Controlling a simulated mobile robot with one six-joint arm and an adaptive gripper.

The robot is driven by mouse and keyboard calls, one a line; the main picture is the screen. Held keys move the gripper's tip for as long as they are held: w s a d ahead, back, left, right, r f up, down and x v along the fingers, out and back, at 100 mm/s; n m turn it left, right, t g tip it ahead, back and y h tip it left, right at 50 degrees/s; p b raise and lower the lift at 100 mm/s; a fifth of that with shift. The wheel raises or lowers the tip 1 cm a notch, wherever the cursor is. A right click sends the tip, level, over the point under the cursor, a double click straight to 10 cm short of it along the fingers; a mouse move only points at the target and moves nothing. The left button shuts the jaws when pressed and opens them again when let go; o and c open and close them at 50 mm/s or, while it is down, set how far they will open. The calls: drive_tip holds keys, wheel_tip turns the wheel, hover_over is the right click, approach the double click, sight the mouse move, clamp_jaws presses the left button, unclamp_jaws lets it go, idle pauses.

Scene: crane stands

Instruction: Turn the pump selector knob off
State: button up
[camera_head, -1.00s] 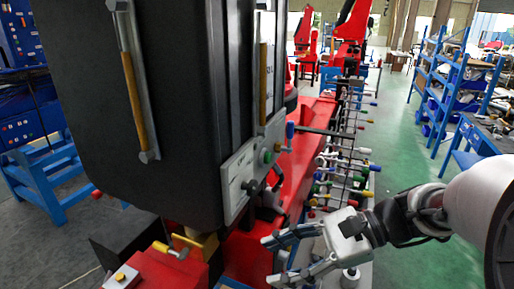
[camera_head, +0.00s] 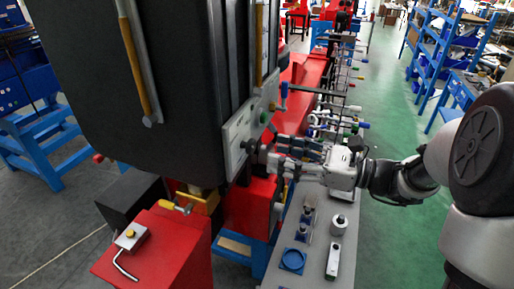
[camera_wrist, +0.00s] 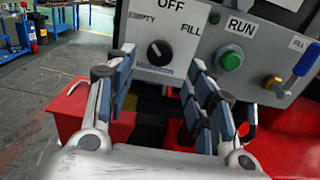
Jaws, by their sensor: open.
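The pump selector knob (camera_wrist: 160,53) is a round black knob on a white plate in the wrist view. OFF is above it, EMPTY at its upper left and FILL at its right. A small pale mark shows on the knob, but which label it points at is hard to tell. My gripper (camera_wrist: 160,78) is open, with one blue-padded finger at each side of the picture. The knob lies between and beyond the fingertips, apparently untouched. In the head view my gripper (camera_head: 272,152) is just right of the knob (camera_head: 250,146), level with it.
A green RUN button (camera_wrist: 231,60) sits right of the knob, with a blue-handled valve (camera_wrist: 305,60) further right. A red box (camera_head: 155,248) with a small metal switch stands below. A grey bench (camera_head: 315,240) lies under my arm.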

sight(254, 148)
drive_tip(key=x, duration=0.6)
drive_tip(key=shift+w+a, duration=0.1)
drive_tip(key=shift+a, duration=0.2)
drive_tip(key=c, duration=1)
drive_tip(key=shift+c, duration=0.2)
